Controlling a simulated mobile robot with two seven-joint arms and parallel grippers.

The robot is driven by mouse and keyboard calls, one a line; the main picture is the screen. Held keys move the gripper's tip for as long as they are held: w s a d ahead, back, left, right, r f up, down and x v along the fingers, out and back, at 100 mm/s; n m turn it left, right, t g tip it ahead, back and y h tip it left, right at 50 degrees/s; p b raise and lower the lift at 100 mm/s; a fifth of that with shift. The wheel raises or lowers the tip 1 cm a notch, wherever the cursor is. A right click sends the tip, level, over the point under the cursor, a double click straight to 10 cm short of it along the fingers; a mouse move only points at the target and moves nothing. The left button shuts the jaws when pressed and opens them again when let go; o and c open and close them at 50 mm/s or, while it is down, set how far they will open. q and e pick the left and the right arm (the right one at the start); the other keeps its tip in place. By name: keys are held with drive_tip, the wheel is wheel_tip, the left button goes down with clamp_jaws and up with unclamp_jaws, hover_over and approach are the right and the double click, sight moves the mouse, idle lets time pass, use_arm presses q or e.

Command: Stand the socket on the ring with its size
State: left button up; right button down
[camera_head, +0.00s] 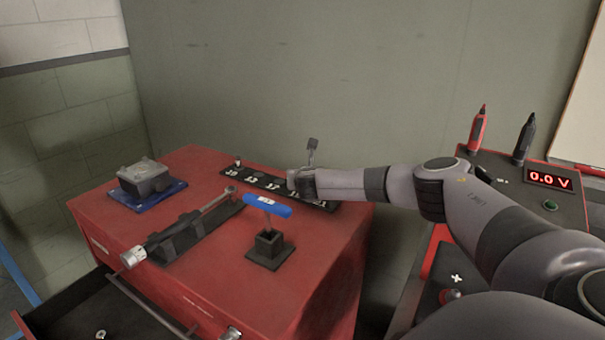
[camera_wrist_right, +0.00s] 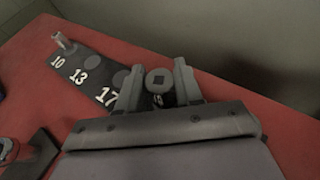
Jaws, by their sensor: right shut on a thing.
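A dark strip (camera_head: 256,178) with numbered ring marks lies along the back of the red cabinet top; it also shows in the wrist view (camera_wrist_right: 88,72), with 10, 13 and 17 readable. My right gripper (camera_head: 298,181) is over the right part of the strip. In the wrist view its fingers (camera_wrist_right: 158,85) are shut on a grey socket (camera_wrist_right: 160,77) with a square hole facing the camera. The socket is past the 17, near a partly hidden number that looks like 19. I cannot tell whether it touches the strip. My left gripper is not in view.
Another small socket (camera_wrist_right: 62,40) stands at the 10 end of the strip. A torque wrench (camera_head: 185,228) lies on a black cradle, and a blue-handled tool (camera_head: 268,205) stands in a black holder in front. A grey box (camera_head: 145,180) sits at left. A meter panel (camera_head: 540,185) is at right.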

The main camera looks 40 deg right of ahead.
drive_tip(key=shift+f, duration=0.5)
drive_tip(key=c, duration=0.7)
unclamp_jaws()
drive_tip(key=shift+o, duration=0.2)
drive_tip(key=shift+v, duration=3.6)
